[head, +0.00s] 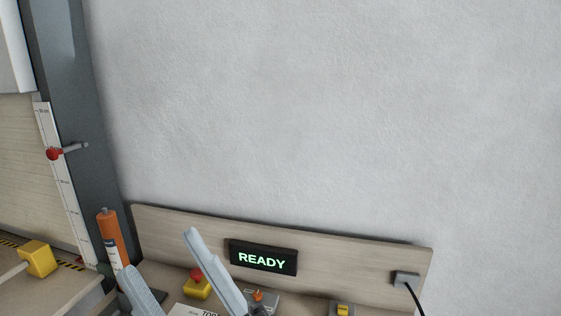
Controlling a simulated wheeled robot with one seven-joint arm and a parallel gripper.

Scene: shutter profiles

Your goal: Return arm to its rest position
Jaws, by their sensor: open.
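My gripper (158,253) shows at the bottom of the head view as two pale blue-grey fingers, tilted up and to the left. The fingers stand well apart, and I see nothing held between them. Their lower parts and the rest of my arm are cut off by the bottom edge. The gripper is in front of the bench and its low wooden back panel (345,266).
A black display (262,257) reads "READY" in green. Nearby are a red button on a yellow box (197,284), an orange tube (111,237), a grey post (72,110) with a red-knobbed lever (55,153), a yellow block (39,259) and a cabled socket (405,278). The wall above is bare.

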